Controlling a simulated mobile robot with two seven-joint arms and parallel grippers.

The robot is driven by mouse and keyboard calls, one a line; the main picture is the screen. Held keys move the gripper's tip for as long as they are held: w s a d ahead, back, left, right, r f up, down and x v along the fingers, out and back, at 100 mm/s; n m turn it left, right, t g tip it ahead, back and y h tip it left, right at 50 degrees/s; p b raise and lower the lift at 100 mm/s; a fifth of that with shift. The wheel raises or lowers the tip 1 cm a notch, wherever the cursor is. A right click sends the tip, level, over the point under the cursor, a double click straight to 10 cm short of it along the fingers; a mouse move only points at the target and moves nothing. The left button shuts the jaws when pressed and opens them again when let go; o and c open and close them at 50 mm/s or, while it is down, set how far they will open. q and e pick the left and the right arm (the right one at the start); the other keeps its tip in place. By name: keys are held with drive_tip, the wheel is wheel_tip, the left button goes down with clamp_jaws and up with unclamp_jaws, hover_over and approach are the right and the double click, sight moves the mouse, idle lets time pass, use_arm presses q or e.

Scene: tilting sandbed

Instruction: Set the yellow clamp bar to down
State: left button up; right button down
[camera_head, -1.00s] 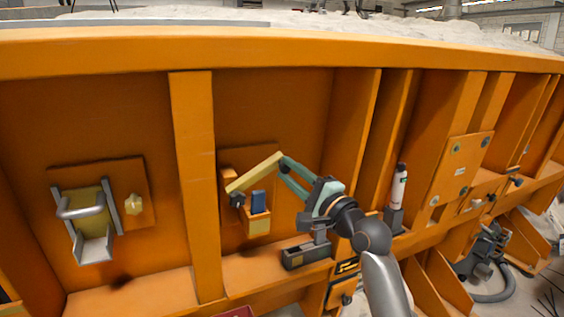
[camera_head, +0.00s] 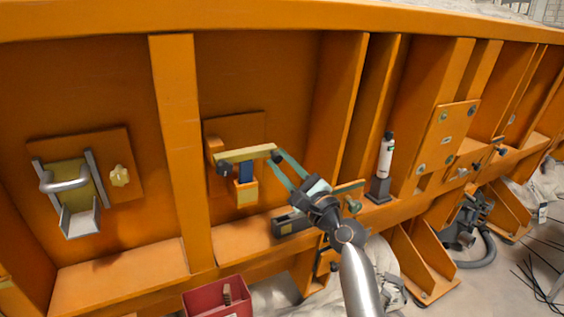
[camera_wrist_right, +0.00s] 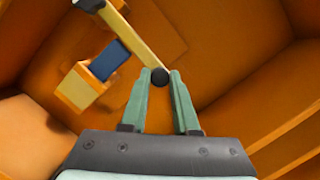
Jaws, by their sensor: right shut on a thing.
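The yellow clamp bar (camera_head: 247,153) is on an orange plate in the middle bay. It lies close to level, its right end slightly higher. It passes just above a blue block (camera_head: 245,172) set in a yellow-orange holder (camera_head: 246,194). In the right wrist view the bar (camera_wrist_right: 136,41) runs from the upper left to a black knob (camera_wrist_right: 160,77) at its end. My right gripper (camera_head: 277,157) is at that right end. Its green fingertips (camera_wrist_right: 160,80) are shut on the knob. Whether the bar touches the blue block is unclear. My left gripper is not in view.
A latch with a grey handle (camera_head: 66,183) and a yellow knob (camera_head: 120,176) are on the left plate. A white bottle (camera_head: 385,158) stands right of my arm. A red bin (camera_head: 218,300) is below. Upright orange ribs (camera_head: 178,150) flank the bay.

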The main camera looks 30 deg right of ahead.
drive_tip(key=shift+a+f, duration=0.1)
drive_tip(key=c, duration=0.9)
unclamp_jaws()
drive_tip(key=shift+c, duration=0.2)
drive_tip(key=b+v, duration=0.1)
drive_tip(key=v, duration=1.1)
drive_tip(key=shift+s+b, duration=0.25)
drive_tip(key=shift+b, duration=0.15)
drive_tip(key=shift+f, duration=0.1)
